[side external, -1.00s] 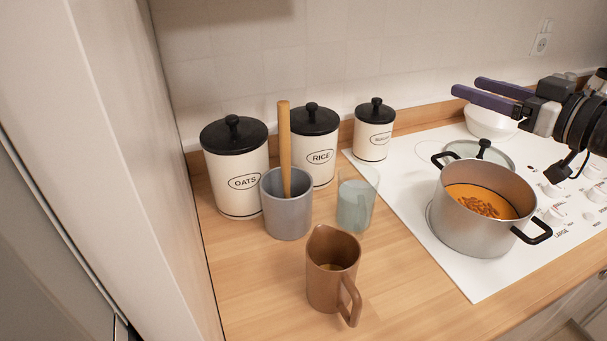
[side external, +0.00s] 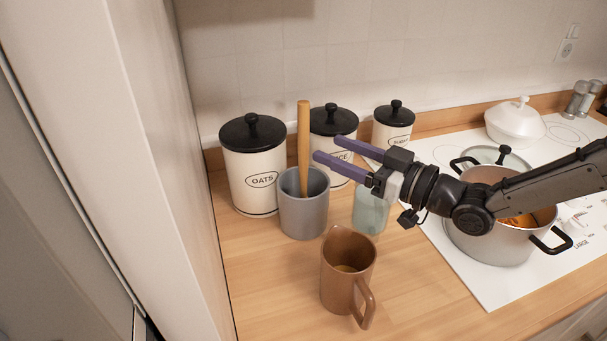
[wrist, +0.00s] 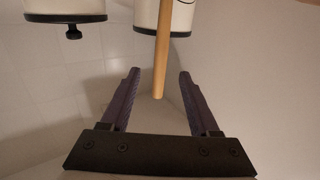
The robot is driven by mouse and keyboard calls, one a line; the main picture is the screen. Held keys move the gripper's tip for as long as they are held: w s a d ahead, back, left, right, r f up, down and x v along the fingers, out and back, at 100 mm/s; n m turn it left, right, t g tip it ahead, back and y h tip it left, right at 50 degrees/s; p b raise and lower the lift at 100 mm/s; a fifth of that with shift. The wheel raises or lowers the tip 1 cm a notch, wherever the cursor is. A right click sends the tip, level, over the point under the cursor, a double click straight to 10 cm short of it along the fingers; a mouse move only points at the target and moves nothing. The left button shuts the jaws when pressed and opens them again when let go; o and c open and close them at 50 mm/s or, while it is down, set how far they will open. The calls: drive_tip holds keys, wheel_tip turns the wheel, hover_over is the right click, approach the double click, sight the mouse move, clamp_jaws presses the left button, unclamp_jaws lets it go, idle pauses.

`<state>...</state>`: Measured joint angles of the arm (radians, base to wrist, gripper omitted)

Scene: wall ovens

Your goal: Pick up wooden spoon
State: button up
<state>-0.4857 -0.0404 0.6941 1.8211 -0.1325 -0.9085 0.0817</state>
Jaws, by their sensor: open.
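The wooden spoon (side external: 304,150) stands nearly upright in a grey cup (side external: 304,212), with its plain handle sticking up and its lower end hidden inside the cup. My gripper (side external: 325,149) is open just to the right of the handle in the side view, its two purple fingers pointing left toward it. In the wrist view the handle (wrist: 162,50) hangs down from the top, and its tip lies between the open fingers of my gripper (wrist: 158,72). I see no grip on the handle.
Canisters marked OATS (side external: 256,180) and RICE stand behind the cup, with a smaller one (side external: 393,127) farther right. A glass (side external: 371,212) stands under my gripper. A brown mug (side external: 346,270) stands in front. A pot (side external: 490,245) sits on the white stove at right.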

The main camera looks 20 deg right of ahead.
sight(303, 148)
drive_tip(key=shift+x, duration=3.75)
drive_tip(key=shift+c, duration=0.4)
clamp_jaws()
